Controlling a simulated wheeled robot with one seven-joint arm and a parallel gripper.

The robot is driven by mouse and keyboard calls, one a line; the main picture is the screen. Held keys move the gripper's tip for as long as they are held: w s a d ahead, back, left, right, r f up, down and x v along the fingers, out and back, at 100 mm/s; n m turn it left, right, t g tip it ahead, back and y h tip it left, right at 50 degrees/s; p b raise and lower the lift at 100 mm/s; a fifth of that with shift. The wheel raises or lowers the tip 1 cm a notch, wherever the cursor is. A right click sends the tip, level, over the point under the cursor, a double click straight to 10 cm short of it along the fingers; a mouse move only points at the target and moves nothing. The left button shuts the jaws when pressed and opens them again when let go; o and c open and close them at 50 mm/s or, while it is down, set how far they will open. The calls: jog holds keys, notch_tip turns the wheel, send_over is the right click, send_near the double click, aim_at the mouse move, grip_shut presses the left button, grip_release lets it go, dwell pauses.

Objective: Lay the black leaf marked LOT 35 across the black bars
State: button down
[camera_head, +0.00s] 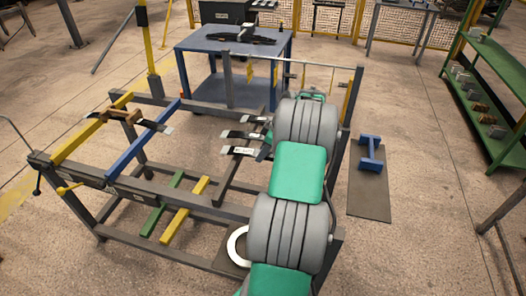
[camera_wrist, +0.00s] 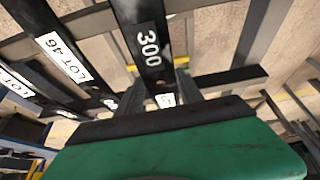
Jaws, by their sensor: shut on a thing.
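In the wrist view, my gripper (camera_wrist: 160,92) is shut on a black leaf (camera_wrist: 140,22) marked 300. A small white tag on its near end is partly hidden, and I cannot read LOT 35 on it. A black leaf marked LOT 46 (camera_wrist: 40,22) lies to its left, with another LOT leaf (camera_wrist: 14,82) further left. In the head view, my gripper (camera_head: 265,152) is at the right end of the nearest of several black leaves (camera_head: 229,150); my arm hides part of it. A dark bar (camera_head: 229,184) runs below these leaves. I cannot tell which bars are the black ones.
Lower are a green bar (camera_head: 160,207) and a yellow bar (camera_head: 184,211). A blue table (camera_head: 205,45) stands behind, green shelves (camera_head: 490,70) at right.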

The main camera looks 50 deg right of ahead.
jog(key=shift+f+b, duration=0.5)
jog(key=shift+f, duration=0.15)
jog(key=c, duration=1)
grip_release()
jog(key=shift+c, duration=0.2)
jog(key=o, duration=0.4)
jog(key=shift+c, duration=0.2)
jog(key=shift+f, duration=0.15)
jog(key=v, duration=0.8)
